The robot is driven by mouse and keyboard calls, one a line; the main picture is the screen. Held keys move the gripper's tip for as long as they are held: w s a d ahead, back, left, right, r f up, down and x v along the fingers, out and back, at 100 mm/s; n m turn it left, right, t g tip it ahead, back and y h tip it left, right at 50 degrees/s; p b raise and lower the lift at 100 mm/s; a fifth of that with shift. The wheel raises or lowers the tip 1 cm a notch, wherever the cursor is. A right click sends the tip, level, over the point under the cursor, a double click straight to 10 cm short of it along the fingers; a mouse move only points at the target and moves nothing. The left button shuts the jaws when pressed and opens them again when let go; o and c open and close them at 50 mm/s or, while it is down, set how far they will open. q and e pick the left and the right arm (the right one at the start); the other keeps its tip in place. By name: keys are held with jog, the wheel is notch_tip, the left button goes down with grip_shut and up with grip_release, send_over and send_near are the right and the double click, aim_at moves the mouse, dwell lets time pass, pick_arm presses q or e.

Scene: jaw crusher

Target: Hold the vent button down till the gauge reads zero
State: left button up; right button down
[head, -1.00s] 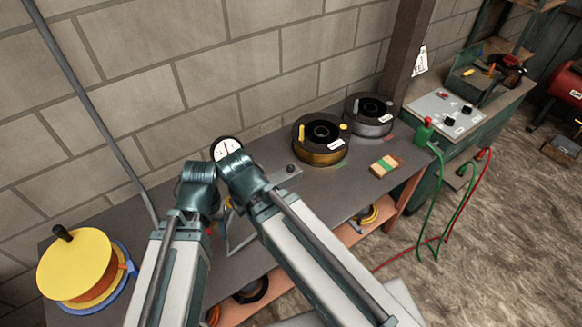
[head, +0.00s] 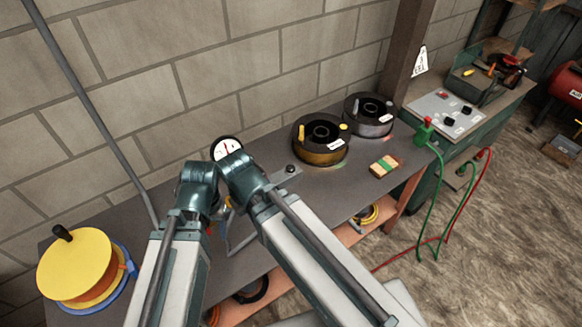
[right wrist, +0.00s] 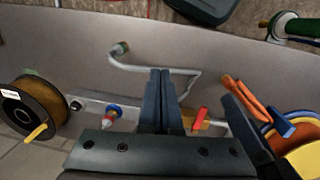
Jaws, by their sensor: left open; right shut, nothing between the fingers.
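The round white gauge (head: 226,148) stands near the wall at the back of the bench, partly behind my right wrist. Its red needle is near upright; the scale is too small to read. A small black knob (head: 290,169) sits on a grey plate to its right. In the right wrist view, a blue and red fitting (right wrist: 112,113) stands on the plate, left of my right gripper (right wrist: 160,100), whose fingers are together and empty. I cannot tell which piece is the vent button. My left gripper (head: 215,212) is open, mostly hidden by my arms in the head view.
A red lever (right wrist: 200,119) and a bent grey pipe (right wrist: 150,66) are close to my right fingers. Two dark spools, one gold (head: 320,140), and a striped block (head: 384,167) are on the right. A yellow reel (head: 75,265) stands at the left end.

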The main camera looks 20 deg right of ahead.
dwell(0.7)
pick_arm(q)
notch_tip(320, 180, down, 8)
jog(key=b, duration=0.8)
pick_arm(e)
jog(key=m+t+y, duration=0.5)
jog(key=m+t, duration=0.3)
jog(key=t, duration=0.1)
send_over(292, 170)
jog(key=shift+w+d+f, duration=0.1)
jog(key=shift+w+f, duration=0.05)
jog(key=shift+f, duration=0.65)
pick_arm(q)
jog(key=shift+f, duration=0.15)
pick_arm(e)
jog(key=shift+f, duration=0.1)
pick_arm(q)
notch_tip(292, 170, down, 9)
jog(key=b, duration=0.9)
pick_arm(e)
notch_tip(292, 170, down, 9)
jog(key=shift+r, duration=0.15)
pick_arm(q)
jog(key=shift+f+b, duration=0.25)
jog(key=shift+b, duration=0.2)
pick_arm(e)
jog(key=shift+f, duration=0.4)
